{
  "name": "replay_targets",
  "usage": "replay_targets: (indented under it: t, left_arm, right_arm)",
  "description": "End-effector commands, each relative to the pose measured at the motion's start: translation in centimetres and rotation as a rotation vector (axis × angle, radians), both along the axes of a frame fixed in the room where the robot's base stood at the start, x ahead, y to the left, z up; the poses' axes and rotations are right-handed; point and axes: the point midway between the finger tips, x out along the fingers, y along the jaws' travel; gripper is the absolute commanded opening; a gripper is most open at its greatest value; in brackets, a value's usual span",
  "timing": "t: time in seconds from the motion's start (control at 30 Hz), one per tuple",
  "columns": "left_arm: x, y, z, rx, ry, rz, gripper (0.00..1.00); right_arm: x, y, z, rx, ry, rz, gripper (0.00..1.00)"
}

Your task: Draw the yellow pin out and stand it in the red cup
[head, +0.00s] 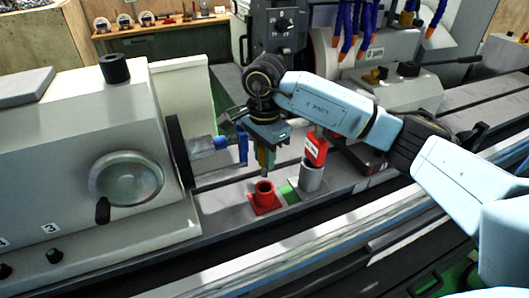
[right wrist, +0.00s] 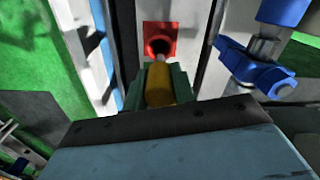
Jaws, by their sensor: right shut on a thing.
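The yellow pin (right wrist: 159,85) is between the green fingertips of my right gripper (right wrist: 162,90), which is shut on it. In the right wrist view its pale tip points toward the red cup (right wrist: 160,31). In the head view my right gripper (head: 265,160) points down, just behind and above the red cup (head: 264,197), and the pin is mostly hidden by the fingers. The red cup stands upright on a red square base, its mouth open upward. Whether the tip is over the mouth is hard to tell. My left gripper is not in view.
The grinder headstock (head: 80,150) fills the left.

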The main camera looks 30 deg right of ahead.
Motion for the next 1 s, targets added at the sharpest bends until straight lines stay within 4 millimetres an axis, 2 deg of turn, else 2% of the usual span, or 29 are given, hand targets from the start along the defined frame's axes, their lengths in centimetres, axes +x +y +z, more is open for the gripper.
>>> replay_targets:
  t: [0.1,0.27,1.0]
  left_arm:
    - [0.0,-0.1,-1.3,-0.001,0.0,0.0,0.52]
    - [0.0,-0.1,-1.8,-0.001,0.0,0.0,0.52]
    - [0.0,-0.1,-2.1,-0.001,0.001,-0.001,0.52]
  right_arm:
    - [0.0,0.0,-1.4,0.001,-0.002,0.0,0.0]
    - [0.0,0.0,-2.2,0.0,-0.001,0.0,0.0]
    - [0.0,0.0,-2.3,0.0,-0.001,0.001,0.0]
